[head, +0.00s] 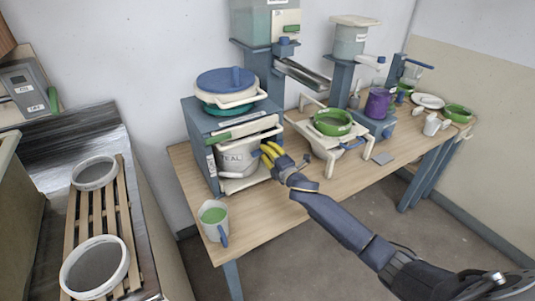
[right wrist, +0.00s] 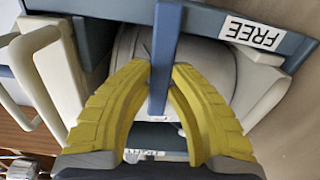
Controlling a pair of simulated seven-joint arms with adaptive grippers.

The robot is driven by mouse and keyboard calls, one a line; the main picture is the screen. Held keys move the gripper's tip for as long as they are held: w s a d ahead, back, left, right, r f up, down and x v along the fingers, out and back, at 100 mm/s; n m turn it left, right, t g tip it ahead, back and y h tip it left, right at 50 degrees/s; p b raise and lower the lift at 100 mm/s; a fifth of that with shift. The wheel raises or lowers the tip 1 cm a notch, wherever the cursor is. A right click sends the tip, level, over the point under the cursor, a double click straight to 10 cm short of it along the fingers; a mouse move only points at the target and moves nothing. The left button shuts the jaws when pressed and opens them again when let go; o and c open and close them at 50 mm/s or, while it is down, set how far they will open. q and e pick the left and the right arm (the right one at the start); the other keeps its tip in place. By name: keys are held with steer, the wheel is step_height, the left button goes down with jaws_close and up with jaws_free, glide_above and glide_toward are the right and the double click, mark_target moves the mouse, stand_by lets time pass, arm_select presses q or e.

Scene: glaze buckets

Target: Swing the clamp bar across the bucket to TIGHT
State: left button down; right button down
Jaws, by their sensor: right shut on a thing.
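The grey bucket marked TEAL (head: 236,161) stands in the lower bay of the blue-grey machine (head: 202,165) on the wooden table. My right gripper (head: 268,154) is at the bucket's right front side. In the right wrist view my right gripper (right wrist: 160,75) has its yellow fingers shut on the blue clamp bar (right wrist: 166,35), one finger on each side of it. The bar runs up to a blue rail carrying the FREE label (right wrist: 253,34). The bucket (right wrist: 208,58) lies behind the bar and fingers. Another small label below is too obscured to read. My left gripper is not in view.
A mug of green glaze (head: 213,218) stands at the table's front left corner. A blue lid (head: 226,80) sits on top of the machine. A green-rimmed bowl (head: 333,122) is in a stand to the right.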

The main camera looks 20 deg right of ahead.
steer(key=shift+r+m, duration=0.35)
steer(key=shift+m, duration=0.05)
steer(key=c, duration=1.2)
jaws_free()
steer(key=shift+c, duration=0.2)
steer(key=shift+f, duration=0.1)
steer(key=s+d, duration=0.2)
steer(key=s, duration=0.9)
steer(key=shift+s, duration=0.4)
steer(key=shift+d, duration=0.1)
